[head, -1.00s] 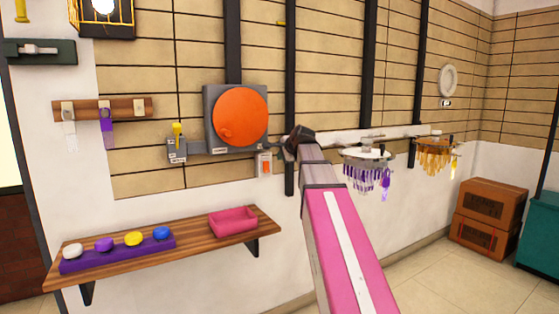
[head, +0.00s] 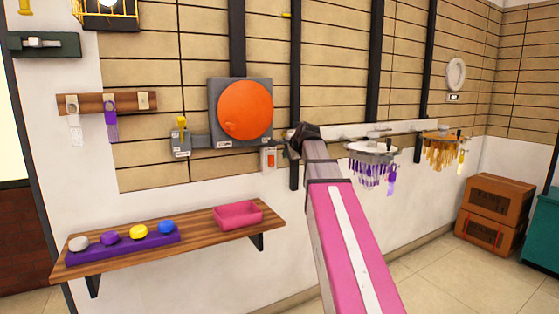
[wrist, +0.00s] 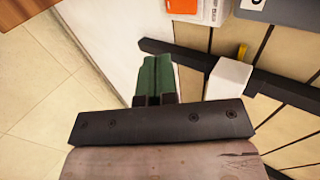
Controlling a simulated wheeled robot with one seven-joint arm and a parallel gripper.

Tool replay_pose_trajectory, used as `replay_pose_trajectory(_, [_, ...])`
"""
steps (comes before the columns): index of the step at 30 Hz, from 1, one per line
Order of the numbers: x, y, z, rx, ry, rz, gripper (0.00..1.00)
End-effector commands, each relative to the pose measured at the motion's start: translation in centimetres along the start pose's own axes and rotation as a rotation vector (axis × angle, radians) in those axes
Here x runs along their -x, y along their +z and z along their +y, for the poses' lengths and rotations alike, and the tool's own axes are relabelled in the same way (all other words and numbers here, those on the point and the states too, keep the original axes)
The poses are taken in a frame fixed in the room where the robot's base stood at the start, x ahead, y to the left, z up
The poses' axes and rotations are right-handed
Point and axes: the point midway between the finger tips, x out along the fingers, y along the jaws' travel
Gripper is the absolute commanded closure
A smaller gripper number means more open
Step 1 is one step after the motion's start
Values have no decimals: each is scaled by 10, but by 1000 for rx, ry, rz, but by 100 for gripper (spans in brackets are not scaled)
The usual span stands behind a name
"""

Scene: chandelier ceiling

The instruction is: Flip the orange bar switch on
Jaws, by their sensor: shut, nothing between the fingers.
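The orange bar switch (head: 270,159) is a small orange piece on a pale wall plate, below the large orange disc. In the wrist view its orange part (wrist: 183,6) shows at the top edge, cut off by the frame. My gripper (head: 297,135) is up by the wall, just right of and above the switch in the head view. In the wrist view its green fingers (wrist: 155,78) are together and empty, apart from the switch. Whether the switch is on or off I cannot tell.
A large orange disc (head: 245,109) on a grey box and a yellow-handled lever (head: 181,140) are left of my gripper. A dark vertical strip (head: 295,70) runs beside it. A wooden shelf (head: 190,238) juts out below, with a pink tray (head: 238,214).

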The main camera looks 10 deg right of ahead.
Motion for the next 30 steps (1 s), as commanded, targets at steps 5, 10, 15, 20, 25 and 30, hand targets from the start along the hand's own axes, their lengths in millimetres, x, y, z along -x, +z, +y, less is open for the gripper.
replay_pose_trajectory(5, [-25, -1, -1, 0, 1, -1, 100])
replay_pose_trajectory(10, [-58, -1, -2, 0, 1, -1, 100])
replay_pose_trajectory(15, [-90, -1, -2, 1, 1, -1, 100])
replay_pose_trajectory(20, [-113, -1, -10, 1, 0, 0, 100])
replay_pose_trajectory(25, [-126, 0, -17, 1, 0, 0, 100])
replay_pose_trajectory(30, [-131, 0, -19, 1, 0, 0, 100])
